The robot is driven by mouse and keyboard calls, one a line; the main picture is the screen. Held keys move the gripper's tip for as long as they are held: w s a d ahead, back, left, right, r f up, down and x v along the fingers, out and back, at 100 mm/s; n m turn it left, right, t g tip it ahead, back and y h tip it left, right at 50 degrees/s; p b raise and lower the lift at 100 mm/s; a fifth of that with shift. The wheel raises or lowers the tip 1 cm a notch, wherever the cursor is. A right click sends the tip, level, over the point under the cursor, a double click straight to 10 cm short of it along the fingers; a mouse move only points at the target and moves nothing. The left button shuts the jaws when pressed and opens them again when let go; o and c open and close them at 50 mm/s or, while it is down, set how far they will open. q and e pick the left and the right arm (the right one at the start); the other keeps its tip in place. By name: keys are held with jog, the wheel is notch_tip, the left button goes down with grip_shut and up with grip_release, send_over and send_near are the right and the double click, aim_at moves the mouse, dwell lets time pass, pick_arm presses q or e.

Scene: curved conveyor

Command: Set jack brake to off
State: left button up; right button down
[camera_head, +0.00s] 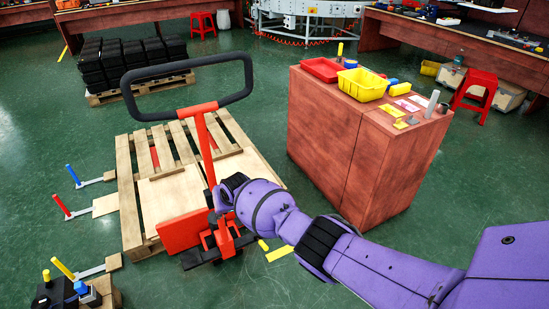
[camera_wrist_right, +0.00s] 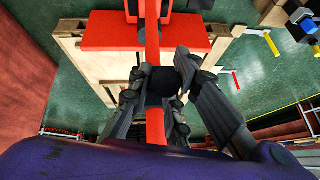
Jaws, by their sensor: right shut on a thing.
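The red pallet jack (camera_head: 206,150) stands at the wooden pallet (camera_head: 128,205), its black loop handle (camera_head: 187,72) upright. My purple right arm reaches in from the right. My right gripper (camera_head: 212,200) is low on the jack's red column, just above its red base. In the right wrist view my right gripper (camera_wrist_right: 160,100) is shut around a dark rounded part (camera_wrist_right: 163,85) beside the red column (camera_wrist_right: 153,35). This may be the brake, but I cannot tell its setting. The fingers partly hide it. My left gripper is not in view.
A reddish wooden cabinet (camera_head: 327,140) with a red tray (camera_head: 321,69) and a yellow bin (camera_head: 362,84) stands close to my right arm. Black stacked crates (camera_head: 130,62) sit on another pallet behind. Coloured upright levers (camera_head: 73,174) stand at left.

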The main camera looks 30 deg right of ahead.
jog(key=shift+w+d+r, duration=0.1)
jog(key=shift+d, duration=0.25)
jog(key=c, duration=1.7)
grip_release()
jog(key=shift+a+r, duration=0.1)
jog(key=shift+a, duration=0.1)
jog(key=shift+r, duration=0.15)
jog(key=v, duration=1.1)
jog(key=shift+s+d, duration=0.2)
jog(key=shift+s, duration=0.1)
